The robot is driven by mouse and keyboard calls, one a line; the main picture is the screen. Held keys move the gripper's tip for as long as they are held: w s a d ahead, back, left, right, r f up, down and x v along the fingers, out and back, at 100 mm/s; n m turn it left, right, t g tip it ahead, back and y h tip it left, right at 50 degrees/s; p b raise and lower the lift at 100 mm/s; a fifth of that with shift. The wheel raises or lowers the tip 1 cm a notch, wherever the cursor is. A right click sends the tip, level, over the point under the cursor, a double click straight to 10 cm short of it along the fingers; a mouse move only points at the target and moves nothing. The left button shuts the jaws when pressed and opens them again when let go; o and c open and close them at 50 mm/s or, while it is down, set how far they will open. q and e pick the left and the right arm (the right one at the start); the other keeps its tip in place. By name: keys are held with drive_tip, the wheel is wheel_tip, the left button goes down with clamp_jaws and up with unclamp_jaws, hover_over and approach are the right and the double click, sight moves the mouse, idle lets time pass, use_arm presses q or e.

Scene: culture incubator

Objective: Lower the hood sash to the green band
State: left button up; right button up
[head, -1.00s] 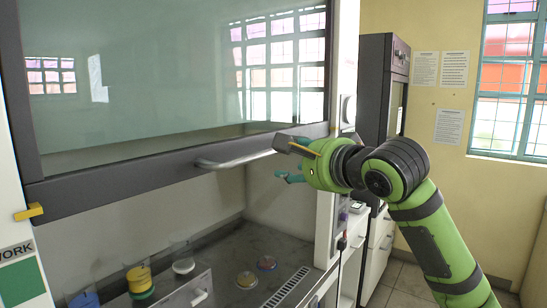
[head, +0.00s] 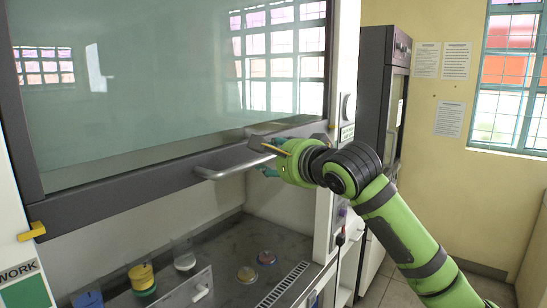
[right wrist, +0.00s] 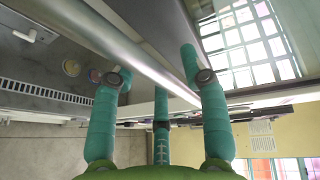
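The hood sash (head: 165,165) is a large glass pane in a dark grey frame, raised above the bench. A pale handle bar (head: 225,172) runs along its lower edge. A yellow pointer (head: 32,231) sits at its left end, above the WORK label (head: 17,270) and the green band (head: 27,293) on the left post. My right gripper (head: 262,157) is at the right end of the handle. In the right wrist view the handle (right wrist: 130,52) passes between its parted green fingers (right wrist: 155,70); I cannot tell whether they touch it. My left gripper is out of view.
The hood's right post (head: 328,215) is close to my right gripper. A tall dark cabinet (head: 375,95) stands behind my right arm.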

clamp_jaws()
wheel_tip(320, 180, down, 8)
drive_tip(key=b, duration=0.4)
drive_tip(key=shift+r, duration=0.2)
drive_tip(key=shift+o, duration=2)
unclamp_jaws()
drive_tip(key=v, duration=1.2)
